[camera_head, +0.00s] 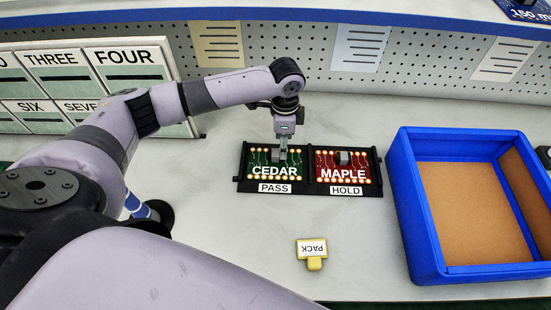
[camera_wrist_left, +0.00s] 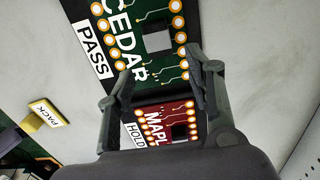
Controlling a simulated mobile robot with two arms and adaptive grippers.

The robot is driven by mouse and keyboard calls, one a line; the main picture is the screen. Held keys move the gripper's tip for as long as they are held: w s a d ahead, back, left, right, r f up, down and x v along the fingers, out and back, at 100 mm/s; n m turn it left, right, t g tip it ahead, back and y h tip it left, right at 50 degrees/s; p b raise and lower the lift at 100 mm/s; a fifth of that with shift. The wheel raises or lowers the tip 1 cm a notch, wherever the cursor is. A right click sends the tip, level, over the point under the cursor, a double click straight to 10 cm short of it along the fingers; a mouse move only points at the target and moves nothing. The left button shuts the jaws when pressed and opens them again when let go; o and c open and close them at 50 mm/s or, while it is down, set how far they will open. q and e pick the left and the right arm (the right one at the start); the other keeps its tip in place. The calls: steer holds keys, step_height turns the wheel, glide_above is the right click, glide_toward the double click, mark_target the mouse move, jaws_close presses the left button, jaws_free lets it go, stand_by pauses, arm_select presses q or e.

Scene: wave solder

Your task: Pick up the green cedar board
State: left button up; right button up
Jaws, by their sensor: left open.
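The green cedar board (camera_head: 263,168) lies in the left bay of a black holder (camera_head: 309,184), above a PASS label. Beside it, the red maple board (camera_head: 343,175) lies in the right bay above a HOLD label. My left gripper (camera_head: 283,153) is over the upper part of the cedar board. In the left wrist view the gripper (camera_wrist_left: 160,80) is open, with its fingers apart and nothing between them; the cedar board (camera_wrist_left: 150,65) shows beyond the fingertips. The maple board (camera_wrist_left: 172,122) shows between the fingers. Whether the fingers touch the cedar board cannot be told. My right gripper is not in view.
A blue bin (camera_head: 424,222) with a brown floor stands on the right. A yellow PACK tag (camera_head: 314,262) lies in front of the holder. A numbered rack (camera_head: 125,80) stands at the left, and a pegboard wall (camera_head: 290,50) runs behind. The bench between is clear.

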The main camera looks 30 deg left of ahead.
mark_target(275, 161)
arm_select(q)
steer(key=shift+s+a+f+p, duration=0.1)
steer(key=shift+f+p, duration=0.15)
steer(key=shift+f, duration=0.7)
steer(key=shift+w+a+f+p, duration=0.1)
steer(key=shift+a+f+p, duration=0.1)
steer(key=shift+f, duration=0.7)
steer(key=shift+s+a+f+p, duration=0.1)
steer(key=shift+f+p, duration=0.15)
steer(key=shift+f, duration=0.7)
steer(key=shift+c, duration=0.5)
jaws_close()
